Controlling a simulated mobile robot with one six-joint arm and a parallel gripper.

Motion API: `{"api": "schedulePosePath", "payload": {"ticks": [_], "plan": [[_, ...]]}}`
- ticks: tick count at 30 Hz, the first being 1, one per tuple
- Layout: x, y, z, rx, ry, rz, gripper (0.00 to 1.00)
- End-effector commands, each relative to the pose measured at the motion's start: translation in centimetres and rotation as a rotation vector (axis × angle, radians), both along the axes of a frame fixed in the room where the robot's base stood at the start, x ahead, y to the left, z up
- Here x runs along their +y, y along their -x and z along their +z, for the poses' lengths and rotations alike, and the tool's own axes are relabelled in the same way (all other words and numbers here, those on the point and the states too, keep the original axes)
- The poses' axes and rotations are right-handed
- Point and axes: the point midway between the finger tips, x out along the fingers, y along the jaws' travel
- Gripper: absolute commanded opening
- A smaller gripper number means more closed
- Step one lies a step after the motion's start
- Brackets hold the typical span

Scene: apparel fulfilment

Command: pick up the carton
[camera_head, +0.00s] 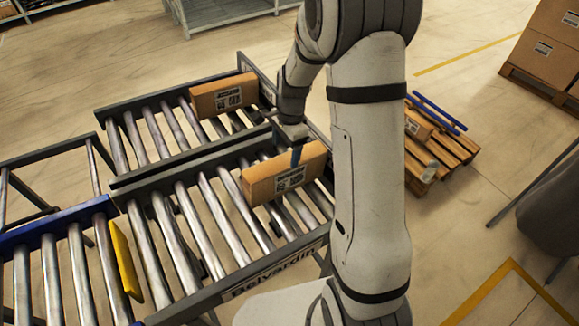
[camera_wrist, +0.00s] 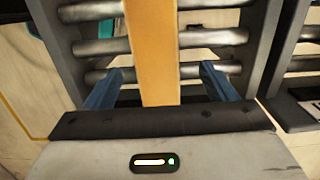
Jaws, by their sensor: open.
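A brown carton (camera_head: 262,187) with a printed label stands on edge on the rollers of the nearer conveyor. My gripper (camera_head: 296,157) is at its upper edge, with one blue finger visible against its labelled face. In the wrist view, the carton (camera_wrist: 152,50) shows as a narrow upright strip between the two fingers of my gripper (camera_wrist: 160,73). The fingers are open, one on each side, with a gap visible on both sides. A second similar carton (camera_head: 222,95) stands on the farther conveyor, apart from my gripper.
The roller conveyors (camera_head: 195,235) have dark side rails, and a yellow plate (camera_head: 125,258) stands at a roller joint on the left. A wooden pallet (camera_head: 440,165) with a carton and blue bars lies on the floor to the right. Large stacked boxes (camera_head: 545,45) are at the upper right.

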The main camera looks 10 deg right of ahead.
Motion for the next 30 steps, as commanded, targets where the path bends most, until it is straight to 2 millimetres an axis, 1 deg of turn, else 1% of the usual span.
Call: {"api": "schedulePosePath", "payload": {"ticks": [3,8,12,16,19,25,30], "plan": [[0.2,0.1,-1.4,0.004,0.000,-0.002,0.78],[0.3,0.1,-3.1,0.003,0.001,0.000,0.78],[0.4,0.3,-5.1,0.005,0.001,0.000,0.78],[0.6,0.3,-6.8,0.004,0.001,0.002,0.78],[0.6,0.3,-7.3,0.002,0.001,0.002,0.78],[0.6,0.3,-7.4,0.000,0.001,0.003,0.78],[0.7,0.3,-7.4,0.000,0.001,0.004,0.65]]}}
